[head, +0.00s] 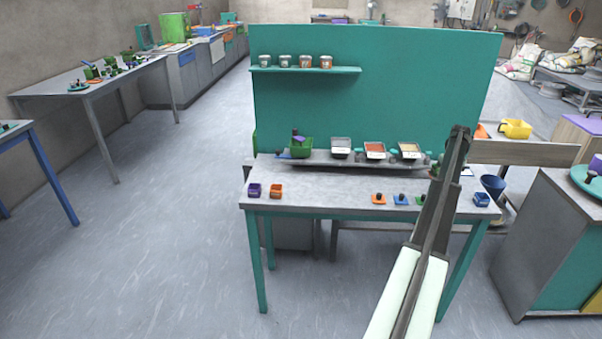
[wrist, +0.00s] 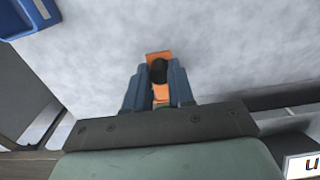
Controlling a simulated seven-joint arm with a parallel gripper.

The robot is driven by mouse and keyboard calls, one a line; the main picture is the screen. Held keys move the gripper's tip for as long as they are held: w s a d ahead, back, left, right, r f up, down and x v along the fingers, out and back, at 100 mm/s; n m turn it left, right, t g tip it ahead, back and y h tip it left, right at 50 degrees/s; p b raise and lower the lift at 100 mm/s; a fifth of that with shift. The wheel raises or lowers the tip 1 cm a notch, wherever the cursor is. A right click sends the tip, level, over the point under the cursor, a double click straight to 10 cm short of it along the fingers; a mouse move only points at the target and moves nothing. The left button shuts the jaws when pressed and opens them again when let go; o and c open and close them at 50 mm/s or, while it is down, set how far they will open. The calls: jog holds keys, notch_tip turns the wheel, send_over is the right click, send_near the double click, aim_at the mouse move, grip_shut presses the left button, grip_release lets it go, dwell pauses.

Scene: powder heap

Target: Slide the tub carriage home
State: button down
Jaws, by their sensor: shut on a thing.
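The tub carriage appears to be the long grey tray (head: 322,161) along the back of the bench. On it stand a green tub (head: 301,151), a tub of grey powder (head: 341,148), a tub of orange powder (head: 375,151) and a tub of tan powder (head: 409,151). My gripper (wrist: 159,85) is shut with its blue fingers around the dark knob (wrist: 158,70) of an orange piece (wrist: 159,56), over the bench top. My arm hides the gripper and this piece in the head view. I cannot tell whether the piece joins the carriage.
A blue bin (head: 481,199) stands at the bench's right front; it also shows in the wrist view (wrist: 27,14). Several small knobbed pieces lie at the front, including an orange one (head: 378,199). A purple cup (head: 254,190) stands front left.

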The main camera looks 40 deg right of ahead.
jog(key=shift+s+d, duration=1.15)
jog(key=shift+d, duration=0.05)
jog(key=c, duration=1.1)
grip_release()
jog(key=shift+r, duration=0.15)
notch_tip(320, 180, up, 7)
jog(key=shift+r, duration=0.1)
